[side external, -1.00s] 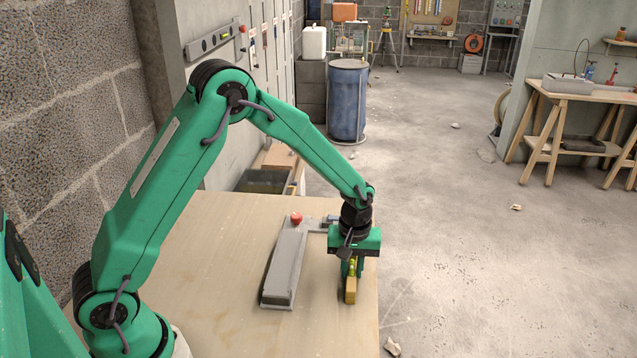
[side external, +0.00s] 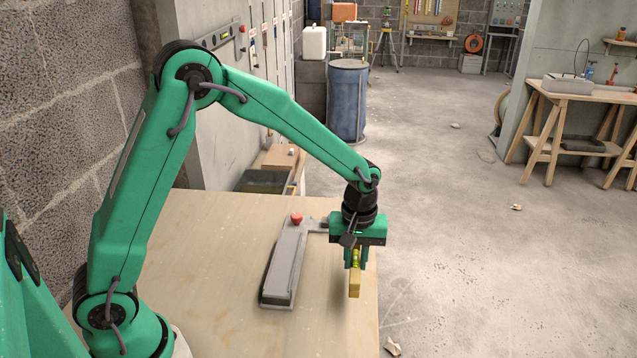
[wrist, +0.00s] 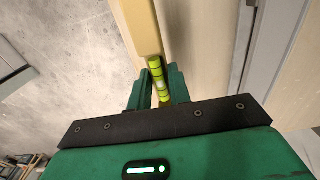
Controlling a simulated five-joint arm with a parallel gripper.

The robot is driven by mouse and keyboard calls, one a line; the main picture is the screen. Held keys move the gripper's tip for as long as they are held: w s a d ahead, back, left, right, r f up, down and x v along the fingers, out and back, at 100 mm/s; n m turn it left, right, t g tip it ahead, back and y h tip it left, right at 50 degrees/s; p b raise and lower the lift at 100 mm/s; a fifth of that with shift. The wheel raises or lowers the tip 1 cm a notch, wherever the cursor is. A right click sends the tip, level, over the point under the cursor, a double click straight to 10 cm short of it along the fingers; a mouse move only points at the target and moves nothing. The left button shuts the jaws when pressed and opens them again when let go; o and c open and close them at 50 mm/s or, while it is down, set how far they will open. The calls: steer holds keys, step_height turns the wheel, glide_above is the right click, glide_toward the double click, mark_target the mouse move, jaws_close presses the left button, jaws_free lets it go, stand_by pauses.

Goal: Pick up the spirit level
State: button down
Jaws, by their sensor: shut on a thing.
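The spirit level (side external: 355,285) is a short yellow bar with a green vial. My gripper (side external: 355,262) is shut on it and holds it near the right edge of the wooden table, seemingly just above the top. In the wrist view the yellow bar (wrist: 139,22) runs up from between the green fingers (wrist: 159,85), with the yellow-green vial (wrist: 158,78) between them. The fingers hide part of the bar.
A long grey metal fixture with a red knob (side external: 296,218) lies on the table to the left of my gripper. The wooden table top (side external: 215,260) is bare on the left. Beyond its right edge is the concrete floor (side external: 470,240).

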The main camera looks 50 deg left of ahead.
steer(key=s+d+r, duration=0.5)
steer(key=d, duration=0.1)
steer(key=shift+d, duration=0.3)
steer(key=shift+a, duration=0.1)
stand_by(0.3)
